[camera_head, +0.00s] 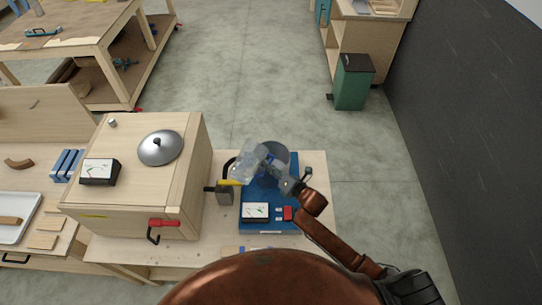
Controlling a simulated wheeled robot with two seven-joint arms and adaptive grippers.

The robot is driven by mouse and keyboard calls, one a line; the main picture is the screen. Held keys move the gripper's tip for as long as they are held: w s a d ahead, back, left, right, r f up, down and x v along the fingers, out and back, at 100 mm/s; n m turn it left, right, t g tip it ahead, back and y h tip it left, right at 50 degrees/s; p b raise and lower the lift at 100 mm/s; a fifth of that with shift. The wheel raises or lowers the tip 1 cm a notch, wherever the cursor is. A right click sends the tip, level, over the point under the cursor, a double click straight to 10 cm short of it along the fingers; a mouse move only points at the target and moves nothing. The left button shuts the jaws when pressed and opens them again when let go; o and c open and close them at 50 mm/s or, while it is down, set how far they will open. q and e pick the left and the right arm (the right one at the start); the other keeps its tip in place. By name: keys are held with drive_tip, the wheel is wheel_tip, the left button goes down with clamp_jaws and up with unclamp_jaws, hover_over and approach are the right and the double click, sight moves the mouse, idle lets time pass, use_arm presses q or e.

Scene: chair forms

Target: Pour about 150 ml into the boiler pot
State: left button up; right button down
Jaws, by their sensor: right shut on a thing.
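My right gripper (292,186) reaches in from the lower right and is shut on a clear jug (248,157). The jug is tilted, held above the blue base unit and overlapping the left side of a round grey pot (278,151), which looks like the boiler pot. The jug and gripper hide part of the pot. I cannot tell how much liquid is in the jug or whether any is flowing. The blue base (255,194) under the pot carries a white-faced dial (255,211) and a red switch (288,213). My left gripper is out of view.
A large wooden box (190,180) stands left of the base, with a domed silver lid (160,148) and a dial (99,171) on top. A green bin (352,85) stands on the open floor beyond.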

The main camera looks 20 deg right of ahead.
drive_tip(key=shift+w+r, duration=0.1)
drive_tip(key=shift+r, duration=0.1)
idle(0.8)
drive_tip(key=shift+w+d+r+n+t+h+b, duration=0.2)
drive_tip(key=shift+r+n+b, duration=0.15)
drive_tip(key=shift+n, duration=0.2)
drive_tip(key=shift+w+d+r+n+t+h+b, duration=0.1)
drive_tip(key=shift+d+r+n+t+b, duration=0.15)
drive_tip(key=shift+n, duration=0.3)
drive_tip(key=shift+a+f+n+t+b, duration=0.2)
drive_tip(key=shift+n+b, duration=0.4)
drive_tip(key=shift+b, duration=0.45)
drive_tip(key=shift+r+n+h, duration=0.25)
drive_tip(key=shift+n+h, duration=0.05)
drive_tip(key=shift+s+r+n+b, duration=0.1)
drive_tip(key=shift+r+n+b, duration=0.2)
drive_tip(key=shift+r, duration=0.15)
drive_tip(key=shift+a+r+n+t+b, duration=0.1)
drive_tip(key=shift+r+n+t+b, duration=0.05)
drive_tip(key=shift+n+t+b, duration=0.2)
drive_tip(key=n+b, duration=0.1)
drive_tip(key=b, duration=0.1)
drive_tip(key=shift+f+t+h+b, duration=0.3)
drive_tip(key=shift+b, duration=0.05)
drive_tip(key=shift+s+r+n+t+b, duration=0.15)
drive_tip(key=shift+r+n+t+b, duration=0.35)
drive_tip(key=shift+r+n, duration=0.4)
drive_tip(key=shift+a, duration=0.1)
